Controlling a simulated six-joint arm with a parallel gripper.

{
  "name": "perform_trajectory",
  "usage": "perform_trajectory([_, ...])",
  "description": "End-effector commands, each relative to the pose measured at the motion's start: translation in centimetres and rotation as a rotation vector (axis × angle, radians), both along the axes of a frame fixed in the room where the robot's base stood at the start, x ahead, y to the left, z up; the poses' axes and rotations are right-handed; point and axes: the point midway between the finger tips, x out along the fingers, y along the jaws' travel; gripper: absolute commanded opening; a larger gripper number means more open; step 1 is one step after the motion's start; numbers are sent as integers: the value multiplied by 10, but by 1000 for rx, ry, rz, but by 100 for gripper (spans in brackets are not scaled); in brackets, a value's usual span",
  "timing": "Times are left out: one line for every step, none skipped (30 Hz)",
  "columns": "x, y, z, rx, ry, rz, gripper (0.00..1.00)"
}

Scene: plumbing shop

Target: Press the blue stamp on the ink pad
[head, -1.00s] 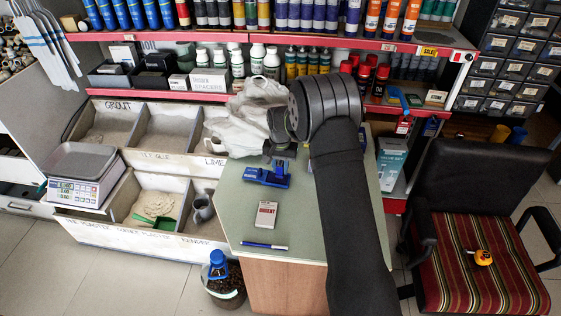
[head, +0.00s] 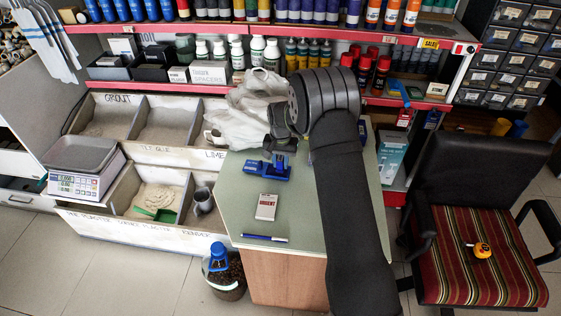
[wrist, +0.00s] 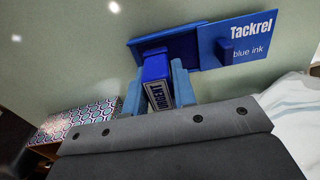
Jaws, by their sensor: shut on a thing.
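My gripper (wrist: 157,88) is shut on the blue stamp (wrist: 155,68), which stands between its two blue fingers in the wrist view. The stamp and fingers blend there. I cannot tell whether the stamp's face touches the pad.
A white card marked "URGENT" (head: 266,207) and a blue pen (head: 264,238) lie nearer on the counter (head: 232,220). A white plastic bag (head: 237,125) lies close behind the pad. Shelves of bottles stand at the back. A patterned box (wrist: 80,120) shows in the wrist view.

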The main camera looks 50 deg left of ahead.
Motion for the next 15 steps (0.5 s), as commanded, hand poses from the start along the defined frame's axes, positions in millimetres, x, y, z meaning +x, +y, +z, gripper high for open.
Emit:
perform_trajectory([0, 0, -1, 0, 0, 0, 2])
perform_trajectory([0, 0, -1, 0, 0, 0, 2])
perform_trajectory([0, 0, -1, 0, 0, 0, 2])
perform_trajectory([0, 0, -2, 0, 0, 0, 2])
perform_trajectory([0, 0, -2, 0, 0, 0, 2])
perform_trajectory([0, 0, -3, 0, 0, 0, 2])
perform_trajectory([0, 0, -3, 0, 0, 0, 2])
perform_trajectory([0, 0, -3, 0, 0, 0, 2])
perform_trajectory([0, 0, -4, 0, 0, 0, 2])
perform_trajectory([0, 0, -4, 0, 0, 0, 2])
perform_trajectory([0, 0, -5, 0, 0, 0, 2])
perform_trajectory([0, 0, -5, 0, 0, 0, 2])
perform_trajectory([0, 0, -5, 0, 0, 0, 2])
perform_trajectory([0, 0, -6, 0, 0, 0, 2])
perform_trajectory([0, 0, -6, 0, 0, 0, 2])
